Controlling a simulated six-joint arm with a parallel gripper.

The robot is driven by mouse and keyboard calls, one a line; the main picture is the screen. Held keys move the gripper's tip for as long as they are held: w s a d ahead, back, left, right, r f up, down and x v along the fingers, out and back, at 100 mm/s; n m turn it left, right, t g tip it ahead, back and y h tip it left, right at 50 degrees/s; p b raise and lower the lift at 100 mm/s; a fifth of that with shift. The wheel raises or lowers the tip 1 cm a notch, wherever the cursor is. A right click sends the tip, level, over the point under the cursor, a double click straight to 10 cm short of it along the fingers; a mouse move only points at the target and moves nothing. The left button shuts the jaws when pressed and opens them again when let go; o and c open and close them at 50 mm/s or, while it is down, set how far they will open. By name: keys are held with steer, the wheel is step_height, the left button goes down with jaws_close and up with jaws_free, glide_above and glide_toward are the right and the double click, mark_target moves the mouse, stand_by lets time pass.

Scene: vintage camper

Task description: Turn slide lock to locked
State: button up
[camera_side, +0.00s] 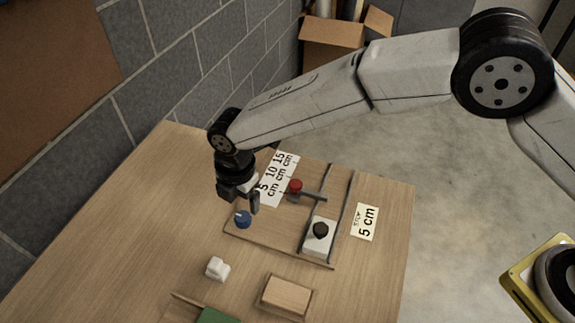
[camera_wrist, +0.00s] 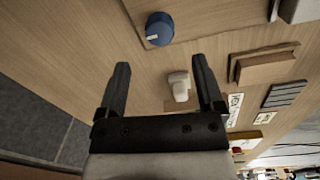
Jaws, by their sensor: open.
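A wooden board (camera_side: 275,240) on the table carries a blue round knob (camera_side: 243,218), a red knob (camera_side: 295,187) beside a grey bar (camera_side: 313,196), and a white block (camera_side: 316,246) with a black knob (camera_side: 320,229) on it. No part is labelled as the slide lock, so I cannot tell for sure which one it is. My gripper (camera_side: 254,204) is open and empty, just above and behind the blue knob. In the wrist view the blue knob (camera_wrist: 159,30) lies beyond my open fingers (camera_wrist: 160,64), its white mark showing. I see no contact with it.
A small white object (camera_side: 217,268) stands on the table in front of the board; the wrist view shows it too (camera_wrist: 180,86). A wooden block in a tray (camera_side: 287,295) and a green piece (camera_side: 220,315) lie nearer. A card (camera_side: 365,222) reads 5 cm. The table's left side is clear.

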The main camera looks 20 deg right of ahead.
mark_target(243, 216)
steer(key=shift+w+f, duration=0.15)
steer(key=shift+f, duration=3.15)
jaws_close()
